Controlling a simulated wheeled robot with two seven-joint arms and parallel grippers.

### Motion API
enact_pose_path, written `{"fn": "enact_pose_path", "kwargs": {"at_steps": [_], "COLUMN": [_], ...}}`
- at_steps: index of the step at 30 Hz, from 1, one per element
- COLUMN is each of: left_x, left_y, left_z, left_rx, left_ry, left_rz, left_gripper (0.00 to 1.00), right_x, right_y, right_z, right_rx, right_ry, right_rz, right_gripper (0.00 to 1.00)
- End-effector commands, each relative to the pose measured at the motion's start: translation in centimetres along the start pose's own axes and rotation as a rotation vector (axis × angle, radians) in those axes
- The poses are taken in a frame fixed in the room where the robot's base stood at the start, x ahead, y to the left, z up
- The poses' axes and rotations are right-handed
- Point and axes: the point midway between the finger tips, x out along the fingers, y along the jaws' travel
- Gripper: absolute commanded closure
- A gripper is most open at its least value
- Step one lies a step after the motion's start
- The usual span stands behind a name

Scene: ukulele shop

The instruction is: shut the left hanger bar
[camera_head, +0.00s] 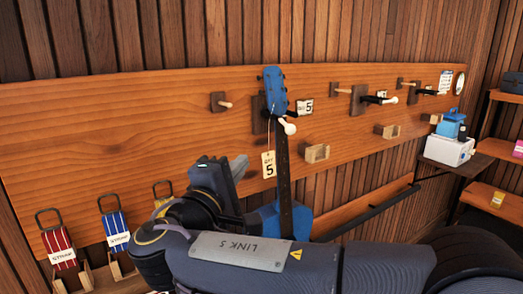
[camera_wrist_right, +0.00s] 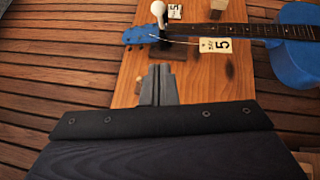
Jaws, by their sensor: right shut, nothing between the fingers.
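A blue ukulele (camera_head: 276,90) hangs head up at the left hanger, its neck running down behind my right arm. The hanger's dark plate (camera_head: 260,113) is partly hidden by the ukulele's head. The hanger bar's white knob (camera_head: 289,128) shows just below the head, in front of the neck; I cannot tell how far the bar is swung. The knob also shows in the right wrist view (camera_wrist_right: 158,9). My right gripper (camera_head: 222,165) is shut and empty, left of the neck and below the knob, apart from both. Its closed fingers show in the wrist view (camera_wrist_right: 158,84).
A paper tag (camera_head: 268,164) hangs by a string beside the neck. A wooden peg (camera_head: 221,102) sticks out left of the head. Other hangers (camera_head: 378,99) are further right. Several strap packs (camera_head: 115,228) stand lower left. A small wooden box (camera_head: 315,153) is on the board.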

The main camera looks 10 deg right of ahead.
Motion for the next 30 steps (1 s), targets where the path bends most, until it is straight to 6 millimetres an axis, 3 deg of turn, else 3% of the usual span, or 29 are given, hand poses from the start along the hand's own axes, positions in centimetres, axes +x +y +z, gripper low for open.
{"fn": "enact_pose_path", "kwargs": {"at_steps": [5,16,21,30], "left_x": [-0.7,-2.8,-3.4,-3.6], "left_y": [0.3,1.3,1.6,1.6], "left_z": [-0.4,-1.4,-1.7,-1.8], "left_rx": [0.0,0.0,0.0,0.0], "left_ry": [0.0,0.0,0.0,0.0], "left_rz": [0.0,0.0,0.0,0.0], "left_gripper": [0.64,0.64,0.64,0.64], "right_x": [2.5,10.3,11.9,12.7], "right_y": [0.2,0.2,0.1,-0.1], "right_z": [0.2,0.2,2.1,2.9], "right_rx": [-0.002,-0.002,-0.002,-0.001], "right_ry": [-0.005,-0.004,-0.002,0.0], "right_rz": [0.0,-0.002,-0.002,-0.002], "right_gripper": [1.0,1.0,1.0,1.0]}}
